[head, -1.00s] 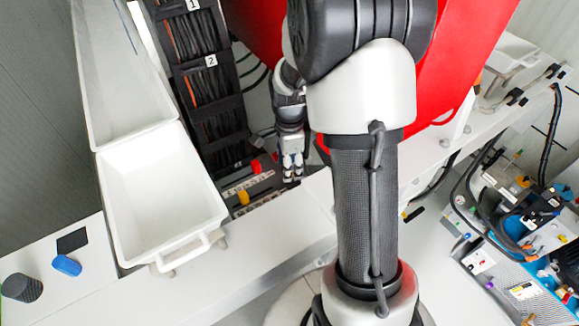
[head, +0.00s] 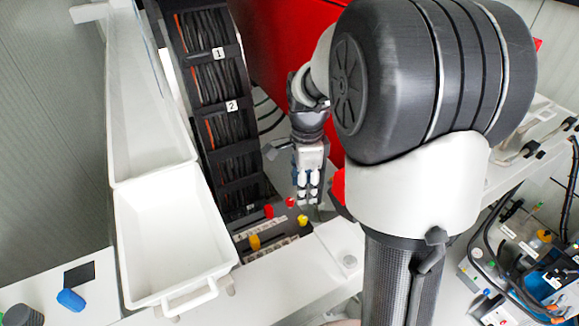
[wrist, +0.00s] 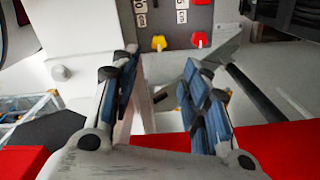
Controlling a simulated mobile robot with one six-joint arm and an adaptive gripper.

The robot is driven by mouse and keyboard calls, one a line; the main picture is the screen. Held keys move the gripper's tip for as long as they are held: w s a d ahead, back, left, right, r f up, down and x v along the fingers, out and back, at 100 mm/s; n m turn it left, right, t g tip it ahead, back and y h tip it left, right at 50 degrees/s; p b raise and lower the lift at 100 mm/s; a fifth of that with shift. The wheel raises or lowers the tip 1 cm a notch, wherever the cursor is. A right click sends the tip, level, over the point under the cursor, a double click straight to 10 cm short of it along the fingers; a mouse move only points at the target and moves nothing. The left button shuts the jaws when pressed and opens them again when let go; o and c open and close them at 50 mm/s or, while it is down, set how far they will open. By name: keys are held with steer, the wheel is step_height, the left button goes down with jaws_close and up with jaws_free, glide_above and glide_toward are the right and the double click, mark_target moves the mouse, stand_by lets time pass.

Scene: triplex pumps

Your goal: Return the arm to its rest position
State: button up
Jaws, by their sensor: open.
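My gripper (head: 308,193) hangs fingers down in the head view, left of my large black and white arm joint. It is in front of the red panel and beside the black cable rack. In the wrist view my gripper (wrist: 165,90) shows two spread blue-padded fingers with nothing between them. Beyond the fingertips are a yellow knob (wrist: 158,42) and a red knob (wrist: 200,39) on a grey labelled panel. Part of my arm hides the area behind it in the head view.
A white bin (head: 120,248) stands at the left, next to the cable rack (head: 233,160) with numbered labels. A red panel (head: 285,60) rises behind my arm. Cabled equipment (head: 540,245) fills the right.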

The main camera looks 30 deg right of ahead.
steer(key=s+a+r+n+t, duration=0.2)
steer(key=s+a+r+n, duration=0.2)
steer(key=s+n, duration=0.5)
steer(key=s+a+r+n+t, duration=0.2)
steer(key=s+a+r+n, duration=0.3)
steer(key=s+a+n, duration=0.3)
steer(key=s+n, duration=0.2)
steer(key=n, duration=0.2)
steer(key=shift+s+a+r+t, duration=0.25)
steer(key=shift+s+t, duration=0.05)
steer(key=shift+c, duration=0.3)
